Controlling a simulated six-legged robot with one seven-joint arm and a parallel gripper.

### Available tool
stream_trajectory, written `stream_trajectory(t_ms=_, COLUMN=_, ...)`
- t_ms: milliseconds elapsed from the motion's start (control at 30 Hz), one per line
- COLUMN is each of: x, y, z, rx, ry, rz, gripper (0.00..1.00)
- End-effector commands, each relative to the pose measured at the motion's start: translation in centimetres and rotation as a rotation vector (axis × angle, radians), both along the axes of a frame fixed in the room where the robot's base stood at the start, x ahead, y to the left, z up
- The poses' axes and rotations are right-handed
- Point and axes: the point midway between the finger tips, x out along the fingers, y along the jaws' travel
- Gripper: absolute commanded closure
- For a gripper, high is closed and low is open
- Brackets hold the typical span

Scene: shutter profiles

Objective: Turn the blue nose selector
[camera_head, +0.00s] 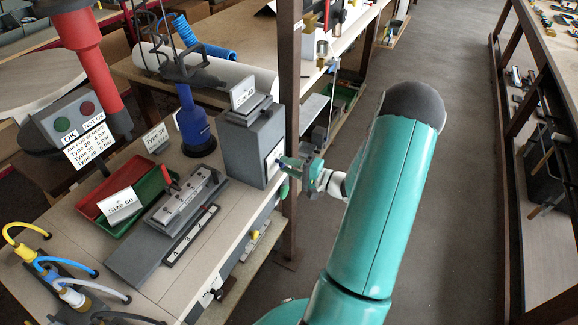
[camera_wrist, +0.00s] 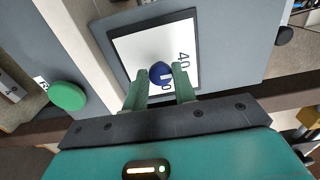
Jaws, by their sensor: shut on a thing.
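The blue nose selector (camera_wrist: 160,72) is a round blue knob with a pale mark. It sits on a white dial plate (camera_wrist: 135,52) with a dark frame, and the number 40 reads beside it. My gripper (camera_wrist: 160,86) has its two green fingers on either side of the knob, shut on it. In the head view my gripper (camera_head: 284,162) meets the side face of a grey box (camera_head: 250,145) on the bench, and the knob is mostly hidden there.
A green round button (camera_wrist: 67,96) is left of the gripper in the wrist view. A blue bottle-shaped tool (camera_head: 194,125) stands left of the grey box. Red and green trays (camera_head: 125,185) lie on the bench. A brown post (camera_head: 290,100) rises beside the box. The aisle floor right of my arm is clear.

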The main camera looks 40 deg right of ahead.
Motion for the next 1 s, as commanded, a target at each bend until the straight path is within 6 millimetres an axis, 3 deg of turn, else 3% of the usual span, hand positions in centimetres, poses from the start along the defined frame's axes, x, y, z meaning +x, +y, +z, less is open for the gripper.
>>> stream_trajectory(t_ms=533, x=-0.09, y=-0.07, z=-0.03, rx=-0.028, ry=-0.009, rz=-0.001, gripper=0.96)
stream_trajectory(t_ms=567, x=-0.08, y=-0.07, z=-0.03, rx=-0.028, ry=-0.009, rz=-0.001, gripper=0.69)
stream_trajectory(t_ms=633, x=-0.07, y=-0.06, z=-0.03, rx=-0.028, ry=-0.009, rz=-0.001, gripper=0.55)
stream_trajectory(t_ms=1000, x=-0.35, y=-0.17, z=-0.02, rx=-0.027, ry=-0.008, rz=-0.001, gripper=0.53)
